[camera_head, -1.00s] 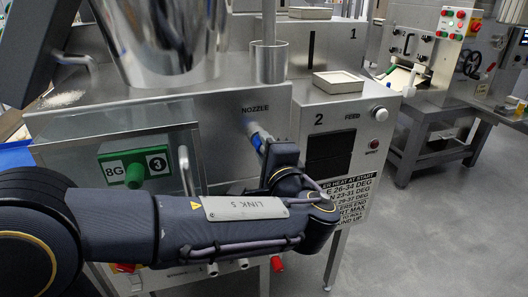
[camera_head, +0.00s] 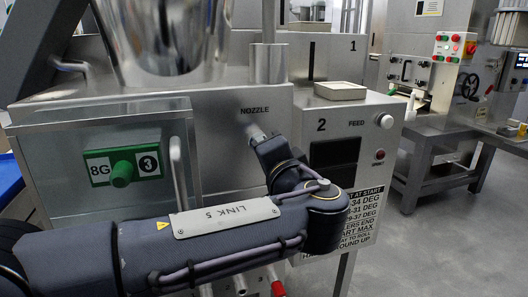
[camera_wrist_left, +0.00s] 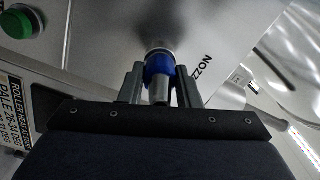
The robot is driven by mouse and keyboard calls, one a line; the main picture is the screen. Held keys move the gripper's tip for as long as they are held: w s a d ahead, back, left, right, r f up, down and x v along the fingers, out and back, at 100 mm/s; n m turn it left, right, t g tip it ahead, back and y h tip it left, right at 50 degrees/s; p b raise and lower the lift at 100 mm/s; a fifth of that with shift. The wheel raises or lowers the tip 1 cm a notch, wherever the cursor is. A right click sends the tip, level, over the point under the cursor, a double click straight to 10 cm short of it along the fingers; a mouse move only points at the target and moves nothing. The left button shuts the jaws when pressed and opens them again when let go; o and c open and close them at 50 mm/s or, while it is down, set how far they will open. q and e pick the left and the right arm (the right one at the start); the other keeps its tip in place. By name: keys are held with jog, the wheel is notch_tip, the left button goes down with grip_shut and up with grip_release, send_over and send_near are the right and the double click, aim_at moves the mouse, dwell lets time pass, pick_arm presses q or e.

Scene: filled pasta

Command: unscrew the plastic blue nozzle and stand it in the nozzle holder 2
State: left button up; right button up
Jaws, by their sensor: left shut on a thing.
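The blue nozzle (camera_wrist_left: 160,66) shows in the left wrist view as a blue collar with a pale metal tube. It sits between the two fingers of my left gripper (camera_wrist_left: 160,84), which is shut on it. The collar's far end lies at the round metal outlet (camera_wrist_left: 158,46) on the machine front; I cannot tell whether they are still joined. In the head view my left gripper (camera_head: 260,140) reaches the outlet below the word NOZZLE, and its wrist hides most of the nozzle. I cannot make out nozzle holder 2. My right gripper is not in view.
A shallow cream tray (camera_head: 340,91) sits on the ledge above. Open floor (camera_head: 440,245) lies to the right.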

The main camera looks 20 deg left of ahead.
pick_arm(q)
jog(key=n+b, duration=0.1)
jog(key=b, duration=0.1)
jog(key=n+b, duration=0.1)
jog(key=shift+d+f+b, duration=0.1)
jog(key=shift+f+b, duration=0.15)
jog(key=shift+b, duration=0.15)
jog(key=shift+r+n, duration=0.15)
jog(key=shift+n, duration=0.25)
jog(key=shift+r, duration=0.15)
jog(key=o, duration=1.2)
jog(key=shift+c, duration=0.2)
